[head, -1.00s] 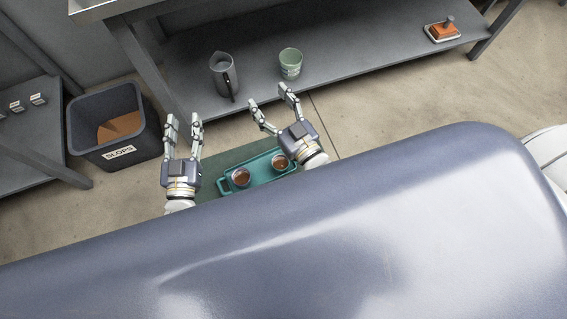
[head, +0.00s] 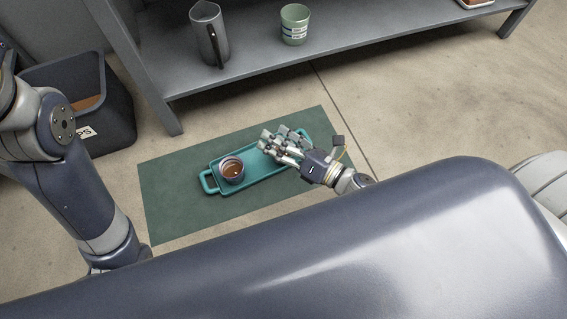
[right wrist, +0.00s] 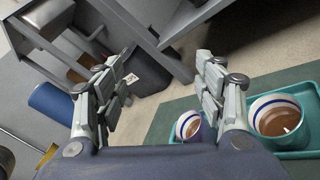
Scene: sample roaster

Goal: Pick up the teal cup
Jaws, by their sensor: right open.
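A teal tray (head: 262,172) lies on a dark green mat (head: 180,208). A purple-blue cup (head: 232,171) with brown liquid stands at the tray's left end; it also shows in the right wrist view (right wrist: 188,126). A second cup (right wrist: 276,118), white inside with a blue band and seemingly teal outside, stands on the tray at the right of the right wrist view. In the head view my right gripper hides it. My right gripper (head: 275,142) is open and empty above the tray's right part, with neither cup between its fingers (right wrist: 158,75). My left gripper is out of view.
A grey shelf (head: 400,45) behind the mat holds a metal pitcher (head: 209,35) and a pale green cup (head: 294,25). A dark bin (head: 110,120) stands at the left, partly behind my left arm. The floor right of the mat is clear.

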